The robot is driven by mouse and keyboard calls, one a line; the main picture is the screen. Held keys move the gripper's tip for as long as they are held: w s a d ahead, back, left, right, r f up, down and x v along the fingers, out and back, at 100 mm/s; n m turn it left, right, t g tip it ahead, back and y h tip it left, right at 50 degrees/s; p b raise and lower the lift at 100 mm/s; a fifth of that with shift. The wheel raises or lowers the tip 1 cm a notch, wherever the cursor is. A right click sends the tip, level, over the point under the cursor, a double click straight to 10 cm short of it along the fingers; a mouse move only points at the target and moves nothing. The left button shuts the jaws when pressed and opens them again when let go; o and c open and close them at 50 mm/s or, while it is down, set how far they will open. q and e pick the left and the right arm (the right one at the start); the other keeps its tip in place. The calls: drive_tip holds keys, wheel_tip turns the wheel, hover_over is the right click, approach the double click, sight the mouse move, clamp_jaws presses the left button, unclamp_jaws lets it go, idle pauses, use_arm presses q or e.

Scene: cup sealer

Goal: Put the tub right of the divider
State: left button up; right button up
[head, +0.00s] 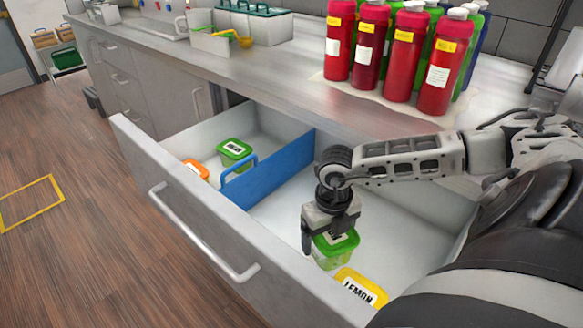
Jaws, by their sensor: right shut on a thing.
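My right gripper (330,232) reaches down into the open drawer, right of the blue divider (268,168). It is shut on a green-lidded tub (336,252) with pale, see-through sides, and its fingers cover part of the lid and label. The tub is low in the right compartment; I cannot tell whether it touches the drawer floor. A yellow tub (358,288) labelled LEMON stands close by, nearer the drawer front. Left of the divider are another green tub (235,153) and an orange tub (196,168). My left gripper is not in view.
The drawer front (180,215) with its bar handle is pulled out from the counter (290,85). Several red bottles (402,55) stand on the counter above, with green and blue ones behind. The right compartment has bare floor around the held tub.

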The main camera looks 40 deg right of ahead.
drive_tip(key=w+f+b, duration=0.3)
drive_tip(key=w+b, duration=0.1)
drive_tip(key=w+d+f+b, duration=0.1)
drive_tip(key=w+f+b, duration=0.2)
drive_tip(key=w+b, duration=0.1)
drive_tip(key=w+f+b, duration=0.3)
drive_tip(key=w+b, duration=0.1)
drive_tip(key=w, duration=0.1)
drive_tip(key=shift+w+d, duration=0.15)
drive_tip(key=shift+d, duration=0.1)
drive_tip(key=shift+w+f+b, duration=0.2)
drive_tip(key=shift+f+b, duration=0.15)
drive_tip(key=shift+b, duration=0.2)
wheel_tip(320, 180, down, 3)
drive_tip(key=b, duration=0.3)
drive_tip(key=shift+w+f, duration=0.15)
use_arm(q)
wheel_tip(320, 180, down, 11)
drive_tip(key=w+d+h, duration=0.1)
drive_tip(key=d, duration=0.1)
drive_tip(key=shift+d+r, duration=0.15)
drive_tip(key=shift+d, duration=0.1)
